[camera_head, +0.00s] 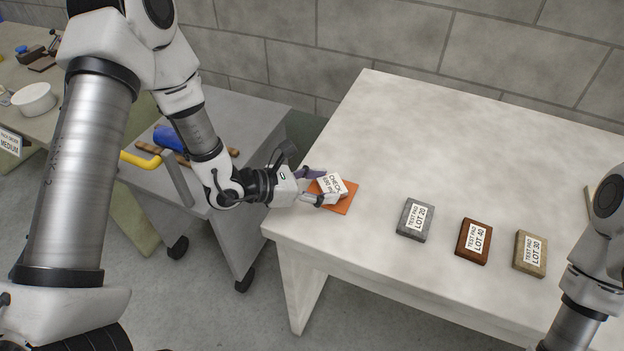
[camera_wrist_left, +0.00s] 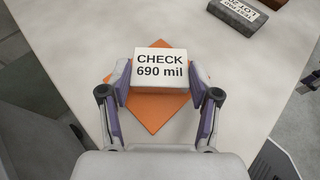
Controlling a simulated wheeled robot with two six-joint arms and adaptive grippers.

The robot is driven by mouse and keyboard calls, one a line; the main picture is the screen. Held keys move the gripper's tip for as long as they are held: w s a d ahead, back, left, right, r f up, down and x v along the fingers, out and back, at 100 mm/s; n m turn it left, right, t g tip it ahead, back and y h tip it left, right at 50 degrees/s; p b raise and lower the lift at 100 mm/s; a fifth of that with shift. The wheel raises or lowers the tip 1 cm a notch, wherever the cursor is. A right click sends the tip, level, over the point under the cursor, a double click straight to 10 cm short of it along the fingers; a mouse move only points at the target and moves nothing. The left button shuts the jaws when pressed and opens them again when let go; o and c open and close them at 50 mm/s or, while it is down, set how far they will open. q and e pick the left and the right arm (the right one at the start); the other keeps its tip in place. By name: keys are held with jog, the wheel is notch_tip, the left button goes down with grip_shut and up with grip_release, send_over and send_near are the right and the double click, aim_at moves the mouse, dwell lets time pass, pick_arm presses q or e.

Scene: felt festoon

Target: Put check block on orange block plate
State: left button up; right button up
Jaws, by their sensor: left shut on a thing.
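The check block (camera_head: 331,184) is a small white block labelled "CHECK 690 mil". My left gripper (camera_head: 322,187) is shut on it, with one finger on each side. In the left wrist view the check block (camera_wrist_left: 160,71) sits between the fingers of my left gripper (camera_wrist_left: 162,88), over the orange block plate (camera_wrist_left: 152,120). The orange block plate (camera_head: 345,205) is a flat orange square on the white table near its left end. The check block hides part of it. I cannot tell whether the block touches the plate.
On the white table (camera_head: 400,130) stand a grey test pad LOT 20 (camera_head: 414,220), a red-brown pad LOT 40 (camera_head: 473,241) and a tan pad LOT 30 (camera_head: 529,254). A grey cart (camera_head: 230,125) with tools stands at left. The table's back is clear.

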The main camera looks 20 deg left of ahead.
pick_arm(q)
jog(key=shift+w+a+f, duration=0.2)
jog(key=shift+w+f, duration=0.1)
jog(key=shift+f, duration=0.3)
jog(key=shift+a, duration=0.1)
jog(key=shift+c, duration=0.6)
jog(key=shift+s+r, duration=0.2)
jog(key=shift+s+d, duration=0.15)
jog(key=shift+d, duration=0.15)
jog(key=shift+f, duration=0.1)
jog(key=o, duration=1.2)
jog(key=shift+f, duration=0.1)
jog(key=shift+o, duration=1.2)
jog(key=shift+w+a, duration=0.15)
jog(key=shift+w, duration=0.05)
jog(key=shift+s, duration=0.1)
pick_arm(e)
jog(key=shift+w+a+f, duration=0.2)
jog(key=shift+f, duration=0.3)
